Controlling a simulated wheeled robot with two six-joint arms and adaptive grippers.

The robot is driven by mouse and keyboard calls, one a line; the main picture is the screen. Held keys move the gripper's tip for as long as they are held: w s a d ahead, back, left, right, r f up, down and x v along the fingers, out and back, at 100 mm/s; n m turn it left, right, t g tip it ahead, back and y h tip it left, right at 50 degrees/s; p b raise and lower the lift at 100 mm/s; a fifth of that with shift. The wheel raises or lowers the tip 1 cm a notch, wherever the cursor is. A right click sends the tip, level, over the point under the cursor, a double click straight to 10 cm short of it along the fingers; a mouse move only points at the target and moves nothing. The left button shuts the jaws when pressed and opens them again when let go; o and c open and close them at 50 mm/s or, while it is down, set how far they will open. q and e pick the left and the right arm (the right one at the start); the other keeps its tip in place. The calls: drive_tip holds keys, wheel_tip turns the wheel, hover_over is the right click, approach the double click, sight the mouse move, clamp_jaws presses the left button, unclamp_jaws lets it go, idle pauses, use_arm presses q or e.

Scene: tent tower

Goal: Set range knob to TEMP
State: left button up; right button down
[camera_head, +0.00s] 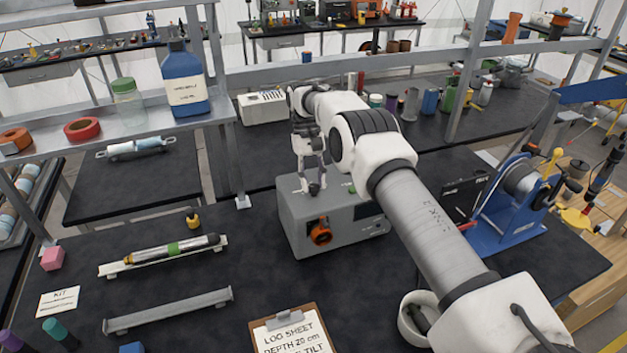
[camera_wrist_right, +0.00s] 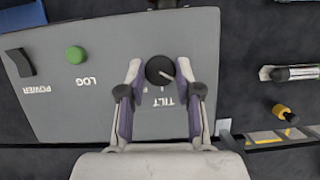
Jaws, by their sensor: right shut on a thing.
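The grey instrument box (camera_head: 290,212) stands on the dark bench in the middle of the head view. Its top panel (camera_wrist_right: 100,110) fills much of the right wrist view, upside down. The round black range knob (camera_wrist_right: 160,69) has a white pointer line, which points toward the lower right of the wrist view. The word TILT shows below it; other labels around it are hidden by the fingers, and I cannot read TEMP. My right gripper (camera_head: 312,186) points down onto the box, shut on the knob, with one finger on each side (camera_wrist_right: 160,73). My left gripper is not in view.
On the panel are a green LOG button (camera_wrist_right: 75,55) and a black POWER switch (camera_wrist_right: 19,62). A clipboard log sheet (camera_head: 290,332) lies in front of the box. A blue winch (camera_head: 510,200) stands right, and a cradled probe (camera_head: 170,252) lies left.

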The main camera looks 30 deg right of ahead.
sight(312, 185)
drive_tip(key=shift+s+f+n, duration=0.1)
drive_tip(key=shift+f+n, duration=0.2)
drive_tip(key=shift+f, duration=0.05)
drive_tip(key=c, duration=0.8)
unclamp_jaws()
drive_tip(key=shift+o, duration=0.2)
drive_tip(key=shift+w, duration=0.25)
drive_tip(key=shift+r, duration=0.1)
wheel_tip(312, 185, up, 10)
